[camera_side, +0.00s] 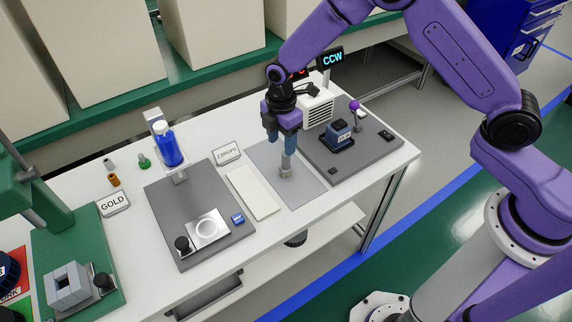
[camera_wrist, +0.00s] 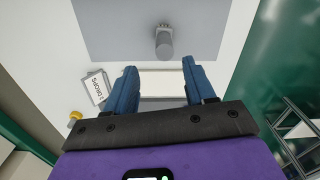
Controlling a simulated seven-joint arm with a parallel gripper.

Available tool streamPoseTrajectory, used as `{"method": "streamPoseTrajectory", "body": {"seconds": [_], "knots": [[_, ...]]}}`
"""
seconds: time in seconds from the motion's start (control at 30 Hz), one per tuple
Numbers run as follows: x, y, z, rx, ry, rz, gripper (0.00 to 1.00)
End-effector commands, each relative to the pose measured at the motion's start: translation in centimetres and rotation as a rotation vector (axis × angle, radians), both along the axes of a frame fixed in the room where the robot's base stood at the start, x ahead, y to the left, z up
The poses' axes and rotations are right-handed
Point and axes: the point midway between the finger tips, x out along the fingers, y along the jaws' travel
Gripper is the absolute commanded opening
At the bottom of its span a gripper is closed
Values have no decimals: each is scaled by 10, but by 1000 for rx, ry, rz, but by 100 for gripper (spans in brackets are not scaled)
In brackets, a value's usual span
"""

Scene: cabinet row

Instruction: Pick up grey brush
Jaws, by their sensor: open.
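Whether a finger touches the brush cannot be told.
A white strip (camera_side: 252,192) lies left of the mat, with a "2 DROPS" sign (camera_side: 228,153) behind it. A blue bottle (camera_side: 167,147) stands farther left.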

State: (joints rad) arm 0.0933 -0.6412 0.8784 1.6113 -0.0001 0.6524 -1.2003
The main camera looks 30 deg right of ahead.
Motion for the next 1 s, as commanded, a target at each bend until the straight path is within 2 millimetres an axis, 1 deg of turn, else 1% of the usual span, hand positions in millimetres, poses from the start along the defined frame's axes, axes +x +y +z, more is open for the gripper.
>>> {"method": "streamPoseTrajectory", "body": {"seconds": [0.03, 0.1, 0.27, 0.33, 0.5, 0.63, 0.77, 0.97, 1.0], "knots": [[0, 0, -7, -1, 2, 0, 54], [0, 0, -13, 0, 1, -1, 54], [-1, -1, -20, 0, 1, -1, 54], [-2, -3, -27, -1, 2, -1, 54], [-8, -10, -51, -2, 3, -1, 54], [-7, -9, -65, -2, 1, -1, 54], [-6, -9, -69, -1, -2, -2, 54], [-6, -9, -69, 0, -3, -2, 54], [-6, -9, -69, 0, -3, -2, 41]]}}
